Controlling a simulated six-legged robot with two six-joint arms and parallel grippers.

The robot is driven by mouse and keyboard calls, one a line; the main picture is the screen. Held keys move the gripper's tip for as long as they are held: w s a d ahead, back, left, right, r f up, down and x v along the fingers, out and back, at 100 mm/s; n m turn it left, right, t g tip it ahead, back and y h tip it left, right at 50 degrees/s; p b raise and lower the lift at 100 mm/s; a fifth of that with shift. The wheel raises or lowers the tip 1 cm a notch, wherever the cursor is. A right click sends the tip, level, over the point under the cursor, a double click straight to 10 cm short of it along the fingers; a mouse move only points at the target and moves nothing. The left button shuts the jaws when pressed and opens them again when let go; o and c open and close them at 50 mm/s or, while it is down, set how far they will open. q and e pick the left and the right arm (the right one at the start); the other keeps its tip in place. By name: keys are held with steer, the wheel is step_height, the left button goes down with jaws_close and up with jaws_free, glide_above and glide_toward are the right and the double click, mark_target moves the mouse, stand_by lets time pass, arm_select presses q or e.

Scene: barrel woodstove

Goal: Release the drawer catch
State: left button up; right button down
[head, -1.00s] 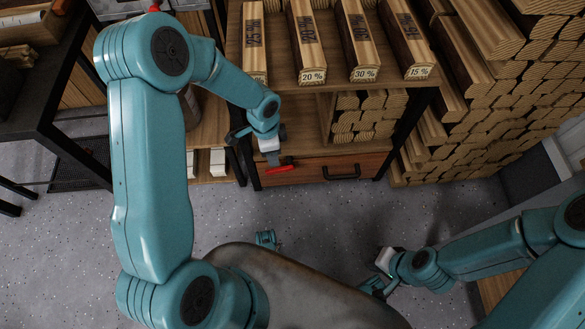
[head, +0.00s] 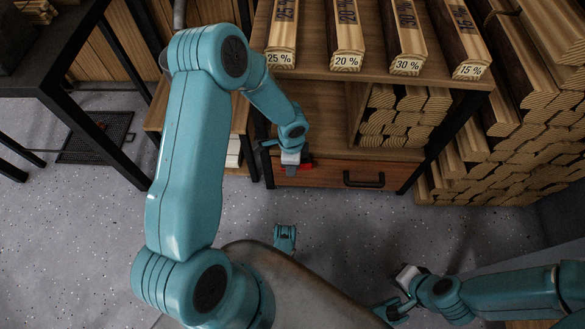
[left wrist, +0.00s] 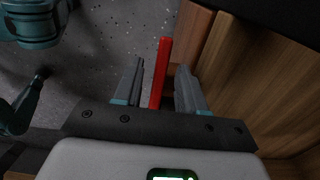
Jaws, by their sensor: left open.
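The red catch (head: 306,166) is at the left of the wooden drawer front (head: 329,176), partly hidden by my left gripper (head: 291,168) in the head view. In the left wrist view the catch (left wrist: 161,72) is a long red bar between the two grey fingers of my open left gripper (left wrist: 160,66). A gap shows on either side of the bar, wider on the right, so the fingers are not clamped on it. The drawer has a black handle (head: 363,180) and looks shut. My right gripper (head: 392,308) is low in the head view, away from the drawer; its jaws are too small to read.
The drawer sits under a wooden shelf unit (head: 372,66) with labelled wood lengths on top and stacked pieces below. More timber (head: 500,150) is piled at the right. A dark table (head: 88,125) stands at the left. The speckled floor (head: 350,235) before the drawer is clear.

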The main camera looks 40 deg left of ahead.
arm_select(q)
steer(key=shift+f, duration=0.9)
jaws_close()
steer(key=shift+w, duration=0.1)
